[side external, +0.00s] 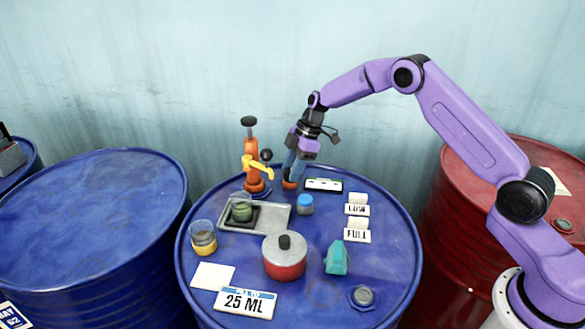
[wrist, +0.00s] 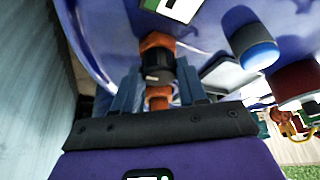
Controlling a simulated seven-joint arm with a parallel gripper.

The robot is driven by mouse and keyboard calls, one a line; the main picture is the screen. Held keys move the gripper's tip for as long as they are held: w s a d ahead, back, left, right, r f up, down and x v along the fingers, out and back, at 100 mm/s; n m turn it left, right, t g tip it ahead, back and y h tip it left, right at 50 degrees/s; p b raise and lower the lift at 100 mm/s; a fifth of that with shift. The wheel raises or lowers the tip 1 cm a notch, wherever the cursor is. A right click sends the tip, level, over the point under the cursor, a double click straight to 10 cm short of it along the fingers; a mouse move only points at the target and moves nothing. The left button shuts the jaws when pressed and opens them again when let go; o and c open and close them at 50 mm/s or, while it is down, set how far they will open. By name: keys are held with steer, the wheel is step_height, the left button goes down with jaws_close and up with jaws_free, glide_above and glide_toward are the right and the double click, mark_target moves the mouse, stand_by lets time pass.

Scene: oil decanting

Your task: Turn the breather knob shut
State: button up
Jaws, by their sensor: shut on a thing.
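The breather is an orange fitting (side external: 290,184) standing on the blue drum top under my gripper (side external: 292,173). In the wrist view the fitting (wrist: 157,42) has a dark breather knob (wrist: 158,66) with orange on both sides of it. My gripper (wrist: 158,86) has its blue-grey fingers on either side of the knob, shut on it. My gripper points down and slightly tilted. In the side view the fingers hide most of the knob, and its turned angle cannot be told.
An orange pump (side external: 252,165) with a yellow spout stands close left of my gripper. A level gauge (side external: 323,185) and a blue-capped jar (side external: 305,205) are close right. A tray (side external: 272,216), a red pot (side external: 284,262) and a teal object (side external: 337,258) stand nearer the front.

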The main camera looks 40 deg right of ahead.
stand_by(0.4)
steer(key=o, duration=1.1)
steer(key=shift+c, duration=0.2)
steer(key=shift+r, duration=0.1)
steer(key=v, duration=1.7)
steer(key=shift+r, duration=0.15)
steer(key=s+a+r+m+h, duration=0.1)
steer(key=s+a, duration=0.3)
steer(key=s, duration=0.4)
steer(key=s+a+g+h, duration=0.1)
steer(key=s+a, duration=0.3)
steer(key=s, duration=0.3)
steer(key=s+a+r+m, duration=0.1)
steer(key=s+a, duration=0.3)
steer(key=s, duration=0.4)
steer(key=s+d+f, duration=0.1)
steer(key=s+d, duration=0.1)
steer(key=s, duration=0.5)
steer(key=s+d+f+h, duration=0.1)
steer(key=s+d+f, duration=0.1)
steer(key=s, duration=0.5)
steer(key=s+d+f+m+h, duration=0.1)
steer(key=s+d, duration=0.2)
steer(key=s, duration=0.5)
steer(key=shift+d+f, duration=0.3)
steer(key=shift+f, duration=0.1)
